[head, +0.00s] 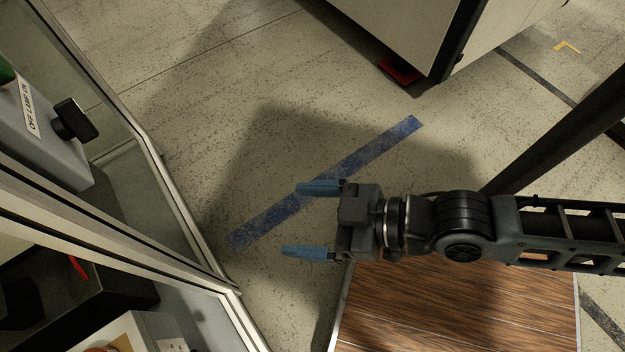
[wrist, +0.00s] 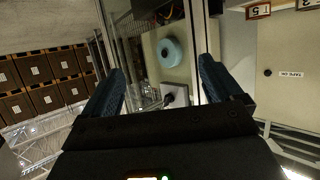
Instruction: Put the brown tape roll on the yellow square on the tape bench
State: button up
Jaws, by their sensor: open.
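My gripper (head: 295,219) is open and empty above the floor in the head view, its two blue fingers pointing left toward a glass-fronted cabinet. In the wrist view, my gripper (wrist: 161,65) shows its fingers spread, with a pale blue roll (wrist: 171,52) seen beyond and between them on a cream surface. I cannot make out a brown tape roll or a yellow square in either view.
The framed cabinet (head: 160,165) stands at the left, holding a grey box (head: 45,135) with a black knob. A wood-grain surface (head: 460,310) lies below my arm. A pale cabinet (head: 400,25) stands at the top. Brown cartons (wrist: 45,98) fill a rack. A blue floor stripe (head: 385,140) crosses open floor.

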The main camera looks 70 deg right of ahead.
jog(key=s+d+r+m+t+h, duration=0.1)
jog(key=s+d+r, duration=0.1)
jog(key=s+r, duration=0.4)
jog(key=shift+s+d+r+h, duration=0.25)
jog(key=shift+s+r+h, duration=0.05)
jog(key=shift+r, duration=0.55)
jog(key=shift+c, duration=0.4)
